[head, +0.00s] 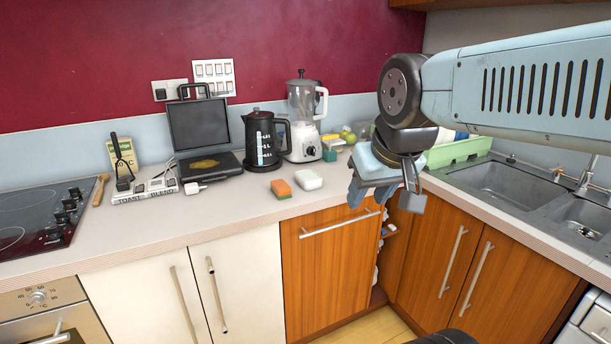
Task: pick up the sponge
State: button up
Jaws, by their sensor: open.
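An orange sponge (281,187) with a thin green underside lies flat on the worktop (235,212), near its front edge. A white rounded block (308,180) lies just to its right, close beside it. My gripper (384,197) hangs at the end of my arm, to the right of both and apart from them. Its fingers point down and are spread, with nothing visible between them. It appears in front of the worktop's edge and the wooden cupboards.
A black kettle (262,142), a blender (303,120) and an open black toaster (200,135) stand behind the sponge. A hob (35,222) is at the left. A green dish rack (455,152) and sink (515,185) are at the right.

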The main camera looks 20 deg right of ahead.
aim_at(281, 190)
jog(key=z, duration=0.25)
jog(key=i, duration=0.8)
jog(key=z, duration=0.35)
jog(key=k, duration=0.8)
jog(key=z, duration=0.2)
jog(key=i, duration=0.8)
jog(key=u, duration=0.1)
